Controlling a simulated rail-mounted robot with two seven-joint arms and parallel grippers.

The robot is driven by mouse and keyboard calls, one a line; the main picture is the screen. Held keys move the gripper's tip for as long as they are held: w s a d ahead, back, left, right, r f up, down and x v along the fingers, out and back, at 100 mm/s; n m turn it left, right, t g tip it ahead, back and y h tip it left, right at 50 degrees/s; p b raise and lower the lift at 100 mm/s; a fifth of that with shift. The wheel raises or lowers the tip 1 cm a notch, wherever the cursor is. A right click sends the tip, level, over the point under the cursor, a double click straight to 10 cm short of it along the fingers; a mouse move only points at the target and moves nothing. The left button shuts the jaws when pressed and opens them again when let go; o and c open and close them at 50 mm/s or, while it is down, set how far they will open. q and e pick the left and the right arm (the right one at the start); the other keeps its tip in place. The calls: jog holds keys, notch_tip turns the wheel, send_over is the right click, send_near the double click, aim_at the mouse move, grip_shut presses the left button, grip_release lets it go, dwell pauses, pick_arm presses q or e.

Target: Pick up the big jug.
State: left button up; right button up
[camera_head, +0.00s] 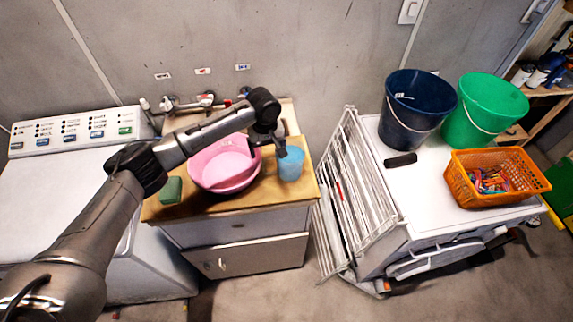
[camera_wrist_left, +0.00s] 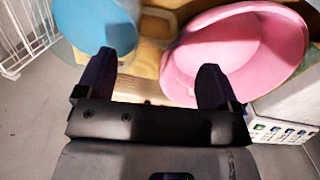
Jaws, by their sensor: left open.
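A light blue vessel (camera_head: 291,164), the most jug-like thing in view, stands upright on the wooden counter (camera_head: 228,207). My left gripper (camera_head: 267,150) is open and empty above the counter, between the pink basin (camera_head: 222,162) and this vessel. In the left wrist view the blue vessel (camera_wrist_left: 97,22) is at the upper left, beyond and beside the left finger. The pink basin (camera_wrist_left: 240,48) is at the upper right, behind the other finger. The gap between the fingertips (camera_wrist_left: 155,65) shows only counter and blurred pale items. No handle is clear on the vessel. My right gripper is not in view.
A green sponge (camera_head: 171,190) lies left of the basin. Taps (camera_head: 205,102) are on the wall behind. A white drying rack (camera_head: 350,195) stands right of the counter. Dark blue (camera_head: 412,105) and green (camera_head: 487,105) buckets and an orange basket (camera_head: 490,178) sit on the right machine.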

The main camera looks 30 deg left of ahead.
aim_at(269, 158)
pick_arm(q)
jog(key=shift+d+f, duration=0.15)
jog(key=shift+f, duration=2.6)
jog(key=shift+r, duration=0.1)
jog(key=c, duration=1.5)
